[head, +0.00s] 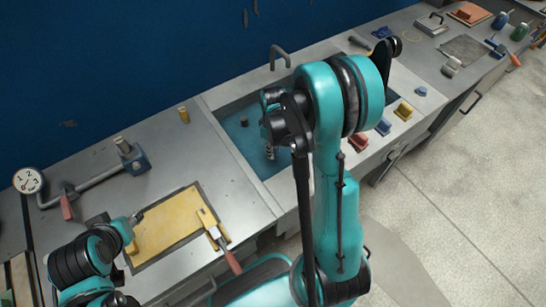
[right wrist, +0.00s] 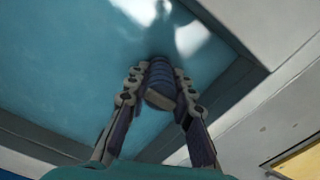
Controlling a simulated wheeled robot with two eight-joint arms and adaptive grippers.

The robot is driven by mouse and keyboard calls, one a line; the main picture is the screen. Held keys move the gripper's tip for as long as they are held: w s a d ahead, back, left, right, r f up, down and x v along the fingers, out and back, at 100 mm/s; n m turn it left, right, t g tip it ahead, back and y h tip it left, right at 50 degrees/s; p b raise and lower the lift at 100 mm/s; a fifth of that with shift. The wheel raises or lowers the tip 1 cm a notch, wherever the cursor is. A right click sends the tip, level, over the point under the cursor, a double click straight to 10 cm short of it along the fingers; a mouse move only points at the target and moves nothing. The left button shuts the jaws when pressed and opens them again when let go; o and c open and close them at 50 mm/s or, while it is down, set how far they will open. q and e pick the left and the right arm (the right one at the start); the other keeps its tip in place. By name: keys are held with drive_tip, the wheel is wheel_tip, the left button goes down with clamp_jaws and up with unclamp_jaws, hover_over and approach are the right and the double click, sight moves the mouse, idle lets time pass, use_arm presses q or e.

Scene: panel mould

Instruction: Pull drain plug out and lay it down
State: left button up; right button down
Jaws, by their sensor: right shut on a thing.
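The sink basin (head: 236,143) has a teal inside and is set into the metal counter. My right gripper (head: 268,152) reaches down into it, partly hidden by my right arm. In the right wrist view my right gripper (right wrist: 160,92) is shut on a dark, ribbed, round piece, which looks like the drain plug (right wrist: 160,76). I cannot tell whether its far end is in the drain or clear of it; no drain hole shows. My left gripper (head: 134,219) is at the left edge of the yellow panel; its fingers are too small to read.
A yellow panel (head: 165,228) with a handled tool (head: 224,250) lies left of the sink. A tap (head: 280,57) stands behind the basin. A small grey piece (head: 244,120) shows inside the basin. Bare counter (head: 185,150) lies left of the basin.

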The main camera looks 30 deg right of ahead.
idle(0.3)
drive_tip(key=shift+r+p, duration=1.4)
drive_tip(key=shift+r, duration=0.65)
use_arm(q)
wheel_tip(320, 180, up, 3)
drive_tip(key=shift+f, duration=0.15)
use_arm(e)
drive_tip(key=shift+s, duration=0.1)
